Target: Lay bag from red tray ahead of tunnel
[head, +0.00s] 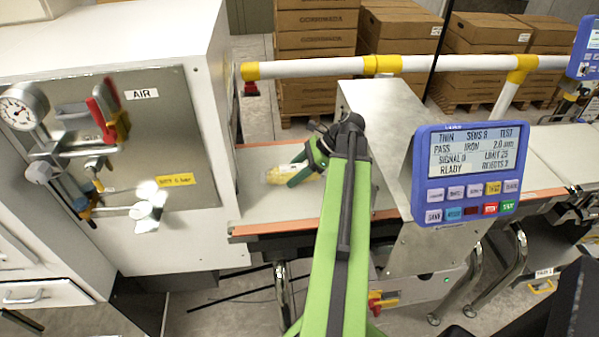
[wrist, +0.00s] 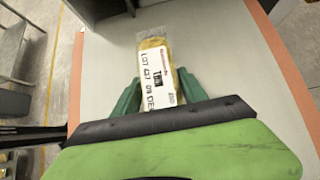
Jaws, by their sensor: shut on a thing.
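A small clear and yellow bag (head: 285,174) is at the belt, to the left of the metal tunnel (head: 395,105). In the wrist view the bag (wrist: 155,50) shows a white printed label with lot lettering. My gripper (head: 302,173) is shut on the bag, with a green finger on each side of it in the wrist view (wrist: 155,98). The bag is on or just above the pale belt (wrist: 218,40); I cannot tell which. No red tray shows in either view.
A white cabinet (head: 190,50) with an air panel stands left of the belt. A blue display unit (head: 468,172) stands in front of the tunnel. A white and yellow rail (head: 320,68) runs behind. Orange strips (head: 300,227) edge the belt.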

